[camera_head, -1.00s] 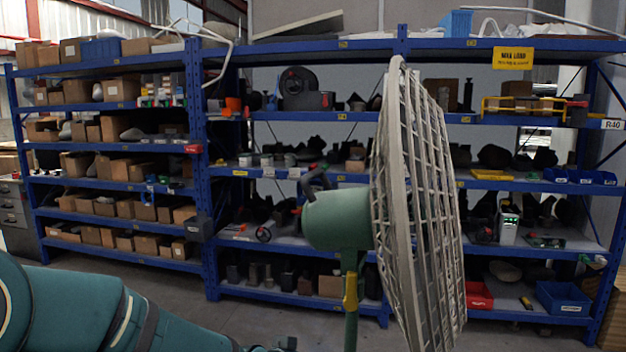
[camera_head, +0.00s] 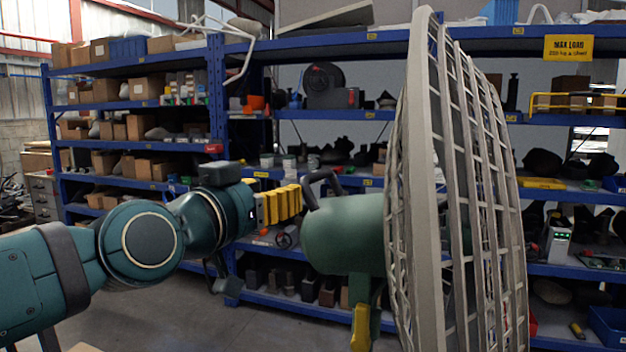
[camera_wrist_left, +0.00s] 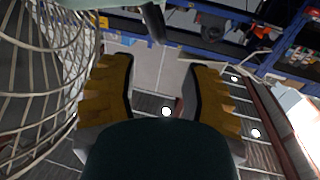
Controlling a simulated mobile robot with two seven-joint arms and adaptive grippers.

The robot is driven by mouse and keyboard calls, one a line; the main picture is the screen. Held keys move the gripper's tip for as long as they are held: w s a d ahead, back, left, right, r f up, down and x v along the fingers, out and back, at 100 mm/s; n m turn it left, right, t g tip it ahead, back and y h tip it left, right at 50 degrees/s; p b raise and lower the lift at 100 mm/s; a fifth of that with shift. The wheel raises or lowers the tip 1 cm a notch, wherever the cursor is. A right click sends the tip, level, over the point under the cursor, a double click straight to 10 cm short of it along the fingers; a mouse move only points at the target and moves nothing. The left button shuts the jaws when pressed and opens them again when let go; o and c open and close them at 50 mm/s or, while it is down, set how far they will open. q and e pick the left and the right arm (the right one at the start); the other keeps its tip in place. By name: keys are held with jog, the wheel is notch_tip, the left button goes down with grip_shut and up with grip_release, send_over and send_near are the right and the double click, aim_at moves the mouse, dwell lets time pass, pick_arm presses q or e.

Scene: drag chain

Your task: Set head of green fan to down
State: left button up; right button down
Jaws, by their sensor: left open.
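The green fan's head has a green motor housing (camera_head: 345,235) and a large pale wire cage (camera_head: 425,200) facing right, roughly upright. A dark curved handle (camera_head: 312,190) sticks out at the back of the housing. A yellow part (camera_head: 361,328) is on the stand below. My left gripper (camera_head: 298,200), with yellow fingers, is just left of the handle in the head view. In the left wrist view the fingers (camera_wrist_left: 163,85) are spread with nothing between them. The dark handle (camera_wrist_left: 153,22) shows beyond them, and the cage (camera_wrist_left: 40,75) is at the left. My right gripper is not in view.
Blue shelves (camera_head: 130,186) with boxes and parts stand behind the fan. A yellow load sign (camera_head: 568,47) hangs at the upper right. The grey floor (camera_head: 215,325) is clear at the lower left.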

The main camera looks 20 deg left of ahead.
aim_at(305, 182)
pick_arm(q)
jog(key=x, duration=1.2)
jog(key=shift+f+p, duration=0.1)
jog(key=shift+p, duration=0.3)
grip_shut()
